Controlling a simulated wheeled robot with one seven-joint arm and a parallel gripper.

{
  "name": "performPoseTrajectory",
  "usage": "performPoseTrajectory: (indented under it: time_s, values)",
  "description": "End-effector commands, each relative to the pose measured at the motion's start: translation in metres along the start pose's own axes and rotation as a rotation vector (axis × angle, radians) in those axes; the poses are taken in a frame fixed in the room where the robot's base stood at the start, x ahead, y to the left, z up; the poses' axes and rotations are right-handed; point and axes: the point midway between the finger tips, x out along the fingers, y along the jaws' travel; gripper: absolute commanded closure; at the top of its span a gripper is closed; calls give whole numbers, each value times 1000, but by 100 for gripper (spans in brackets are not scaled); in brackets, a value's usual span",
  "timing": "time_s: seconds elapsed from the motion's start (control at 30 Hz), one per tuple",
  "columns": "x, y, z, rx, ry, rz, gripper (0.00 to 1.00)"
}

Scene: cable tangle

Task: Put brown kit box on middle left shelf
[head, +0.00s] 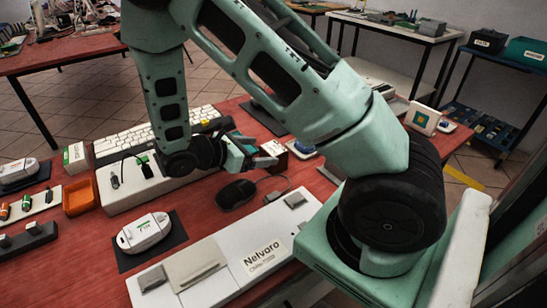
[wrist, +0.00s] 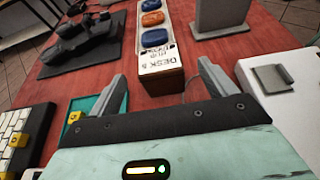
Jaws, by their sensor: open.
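The brown kit box (wrist: 162,84) has a white label with dark lettering on top and stands on the red table, just ahead of my gripper in the wrist view. My gripper (head: 270,156) also shows in the head view. A blue shelf unit (head: 480,125) stands at the far right; I cannot tell which shelf is the middle left one.
A white tray (wrist: 140,20) with blue and orange pieces lies behind the box. A grey stand (wrist: 219,18) is right of it. A keyboard (head: 125,143), a black mouse (head: 235,194) and an orange bin (head: 80,197) crowd the red table. Tiled floor lies beyond.

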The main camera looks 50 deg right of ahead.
Motion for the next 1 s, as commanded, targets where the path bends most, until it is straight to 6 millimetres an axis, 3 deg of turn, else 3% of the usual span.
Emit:
performPoseTrajectory:
  time_s: [0.17,0.5,0.8,1.0]
  values:
    - [11,0,0,1,1,-1,16]
    - [55,1,-2,1,0,-2,16]
    - [60,2,-2,1,1,2,16]
    - [60,2,-2,2,1,1,72]
